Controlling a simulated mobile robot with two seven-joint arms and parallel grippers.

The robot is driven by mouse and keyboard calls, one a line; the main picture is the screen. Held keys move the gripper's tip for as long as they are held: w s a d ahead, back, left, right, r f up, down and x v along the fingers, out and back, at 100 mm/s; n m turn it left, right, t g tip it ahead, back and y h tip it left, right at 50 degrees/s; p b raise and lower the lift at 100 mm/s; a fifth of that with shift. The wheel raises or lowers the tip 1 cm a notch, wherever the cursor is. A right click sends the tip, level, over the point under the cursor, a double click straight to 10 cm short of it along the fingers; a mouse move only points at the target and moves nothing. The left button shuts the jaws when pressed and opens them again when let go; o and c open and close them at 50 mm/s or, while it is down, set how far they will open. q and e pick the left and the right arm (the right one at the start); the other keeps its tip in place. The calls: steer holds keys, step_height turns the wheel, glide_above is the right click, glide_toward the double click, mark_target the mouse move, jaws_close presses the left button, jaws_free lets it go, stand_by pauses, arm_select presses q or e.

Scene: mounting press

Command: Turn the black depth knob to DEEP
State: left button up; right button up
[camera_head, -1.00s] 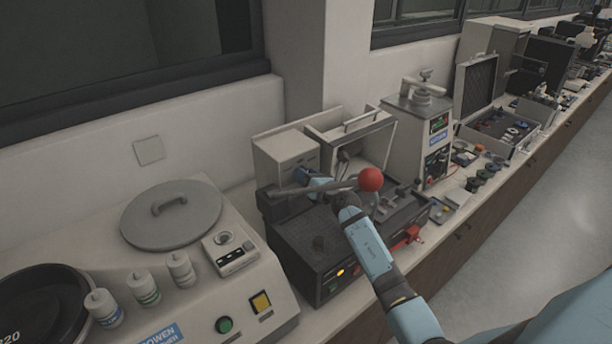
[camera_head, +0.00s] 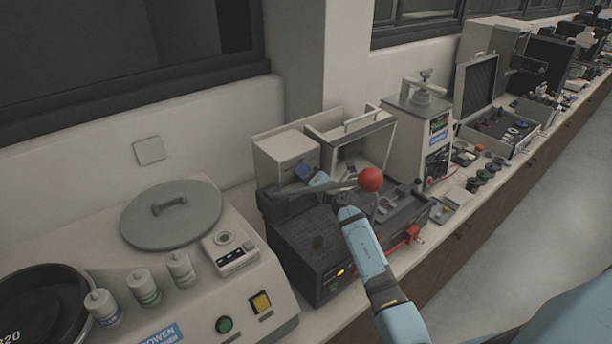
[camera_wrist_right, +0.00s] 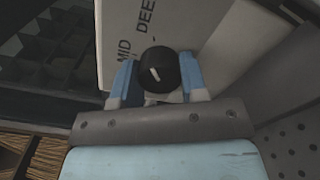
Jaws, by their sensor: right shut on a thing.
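The black depth knob (camera_wrist_right: 160,72) is in the middle of the right wrist view, with a white pointer line tilted up and to the left. The words MID and DEEP are printed on the pale panel (camera_wrist_right: 185,28) beyond it. My right gripper (camera_wrist_right: 158,80) has one blue finger on each side of the knob and is shut on it. In the head view the right gripper (camera_head: 307,173) is at the pale box of the press, partly behind the lever; the knob cannot be made out there. My left gripper is not in view.
A lever with a red ball (camera_head: 370,180) crosses in front of my right wrist. The dark press base (camera_head: 318,245) is below. A grinder with a round lid (camera_head: 172,214) stands to the left, and a white machine (camera_head: 420,130) to the right.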

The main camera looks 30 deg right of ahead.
stand_by(0.4)
steer(key=o, duration=0.9)
steer(key=shift+o, duration=0.2)
step_height(320, 180, up, 20)
steer(key=shift+b, duration=0.4)
